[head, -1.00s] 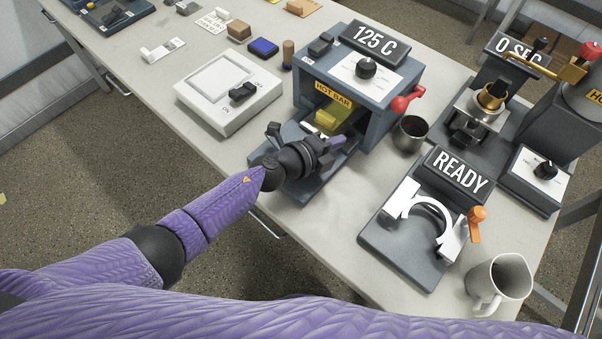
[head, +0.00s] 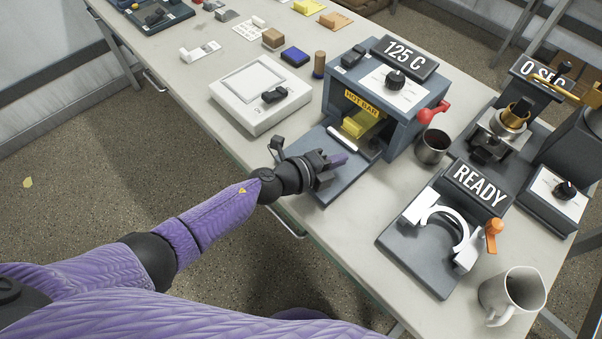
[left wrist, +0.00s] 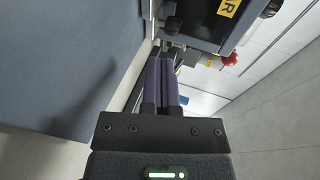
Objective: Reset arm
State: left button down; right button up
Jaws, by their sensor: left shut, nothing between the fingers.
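My left gripper (head: 338,160) is shut and empty. In the head view it is over the front plate of the hot bar machine (head: 402,112), a grey-blue box with a "125 C" display. In the left wrist view its two purple fingers (left wrist: 161,83) lie side by side with nothing between them. The machine's edge and part of its yellow label show beyond the fingers there. My left arm (head: 205,215) reaches in from the lower left. My right gripper is not in view.
Right of the machine stand a dark metal cup (head: 433,147), a "READY" device (head: 432,240) with a white ring-shaped clamp, and a light pitcher (head: 513,296). A white switch box (head: 250,92) stands left of the machine.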

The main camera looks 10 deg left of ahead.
pick_arm(q)
jog(key=p+v, duration=0.1)
jog(key=v, duration=0.5)
jog(key=shift+s+a+r+p, duration=0.2)
jog(key=shift+a+p, duration=0.1)
jog(key=shift+p, duration=0.1)
jog(key=shift+s+a+r, duration=0.15)
jog(key=shift+s+a, duration=0.05)
jog(key=shift+a, duration=0.1)
